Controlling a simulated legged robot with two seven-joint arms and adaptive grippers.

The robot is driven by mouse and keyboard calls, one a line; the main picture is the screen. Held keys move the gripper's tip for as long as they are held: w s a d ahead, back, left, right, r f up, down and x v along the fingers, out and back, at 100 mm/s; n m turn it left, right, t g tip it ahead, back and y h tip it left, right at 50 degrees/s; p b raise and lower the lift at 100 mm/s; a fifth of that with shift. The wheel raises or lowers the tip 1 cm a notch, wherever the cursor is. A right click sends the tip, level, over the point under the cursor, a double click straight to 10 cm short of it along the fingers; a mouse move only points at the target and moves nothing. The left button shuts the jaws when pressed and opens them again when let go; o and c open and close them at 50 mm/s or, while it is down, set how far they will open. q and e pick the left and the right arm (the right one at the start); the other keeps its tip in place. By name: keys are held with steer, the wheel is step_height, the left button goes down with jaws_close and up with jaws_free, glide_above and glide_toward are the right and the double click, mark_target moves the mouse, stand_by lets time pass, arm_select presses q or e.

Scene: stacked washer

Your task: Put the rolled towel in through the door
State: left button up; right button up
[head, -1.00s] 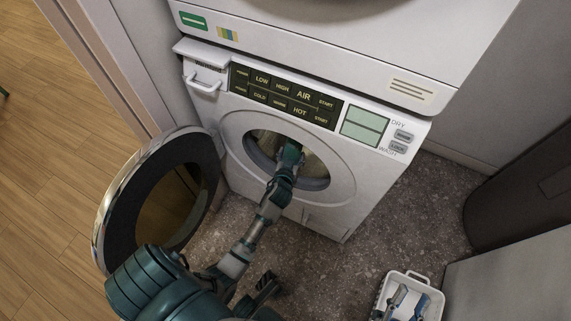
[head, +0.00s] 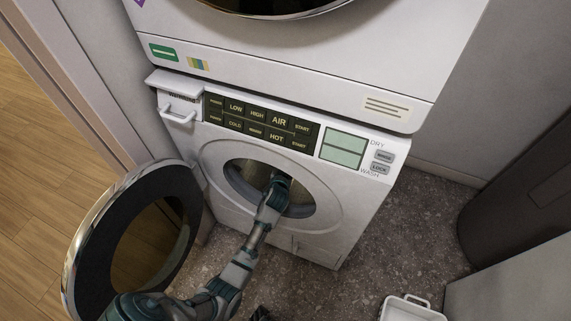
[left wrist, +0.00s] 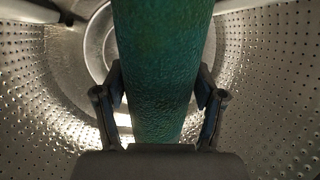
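The rolled towel (left wrist: 160,70) is green and textured, and stands lengthwise between the fingers of my left gripper (left wrist: 160,100) in the left wrist view. The two dark fingers press on its sides. The perforated metal drum (left wrist: 265,70) surrounds them, so the towel and gripper are inside the washer (head: 355,200). In the head view my left arm passes through the round door opening (head: 240,177), and its far end is hard to make out in the dark drum. The round door (head: 88,232) hangs open to the left. I cannot see my right gripper.
A dryer (head: 300,60) is stacked above the washer. A pulled-out detergent drawer (head: 178,112) juts from the washer's upper left. A white basket (head: 408,309) is on the floor at lower right, near a dark bin (head: 520,195). Speckled floor is clear right of the washer.

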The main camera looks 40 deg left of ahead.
arm_select(q)
steer(key=o, duration=0.4)
steer(key=shift+a+f, duration=0.1)
steer(key=shift+a, duration=0.1)
steer(key=shift+o, duration=0.4)
steer(key=shift+a+f, duration=0.2)
steer(key=shift+a, duration=0.2)
steer(key=shift+s+d+r, duration=0.15)
steer(key=shift+s+d, duration=0.05)
steer(key=shift+d, duration=0.1)
steer(key=v, duration=1.1)
steer(key=shift+s, duration=0.25)
steer(key=shift+a, duration=0.2)
